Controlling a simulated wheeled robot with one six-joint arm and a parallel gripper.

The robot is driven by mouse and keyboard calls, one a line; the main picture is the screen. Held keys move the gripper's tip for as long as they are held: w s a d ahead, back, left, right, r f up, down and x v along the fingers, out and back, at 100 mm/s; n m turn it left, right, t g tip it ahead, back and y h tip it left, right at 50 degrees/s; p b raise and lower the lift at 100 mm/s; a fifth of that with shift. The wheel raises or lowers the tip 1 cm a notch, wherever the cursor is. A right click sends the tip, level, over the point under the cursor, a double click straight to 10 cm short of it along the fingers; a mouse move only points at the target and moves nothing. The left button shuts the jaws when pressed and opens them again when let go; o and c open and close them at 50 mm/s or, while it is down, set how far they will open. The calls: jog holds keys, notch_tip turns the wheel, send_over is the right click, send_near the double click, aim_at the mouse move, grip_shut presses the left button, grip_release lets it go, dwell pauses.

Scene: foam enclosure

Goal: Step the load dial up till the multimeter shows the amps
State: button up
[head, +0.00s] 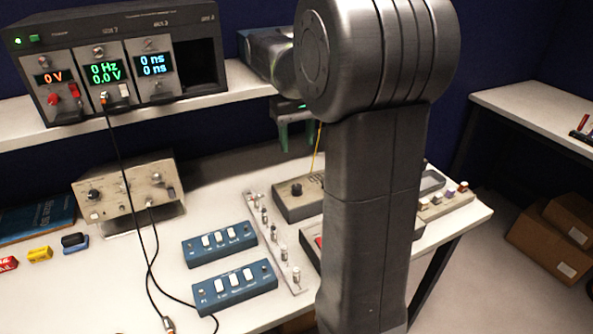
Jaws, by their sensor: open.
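A thin yellow line (319,148) runs up beside the gripper. The instrument rack (120,55) on the shelf has three lit displays: red 0 V, green 0 Hz and 0.0 V (104,73), and blue 0 ns twice. I cannot tell which instrument is the multimeter; no amps reading shows.
A beige instrument (128,190) with knobs stands at left. Two blue switch boxes (219,244) (235,289) and a metal strip with posts (271,235) lie at front. Black cables (122,165) cross the bench. My arm hides the bench at right centre.

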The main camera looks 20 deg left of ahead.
aim_at(297, 186)
notch_tip(297, 186, down, 14)
jog(key=shift+s+r, duration=0.1)
jog(key=shift+r, duration=0.1)
dwell(0.4)
jog(key=c, duration=1)
jog(key=shift+m, duration=0.4)
jog(key=m+p, duration=0.1)
jog(key=m, duration=0.2)
jog(key=shift+m, duration=2.4)
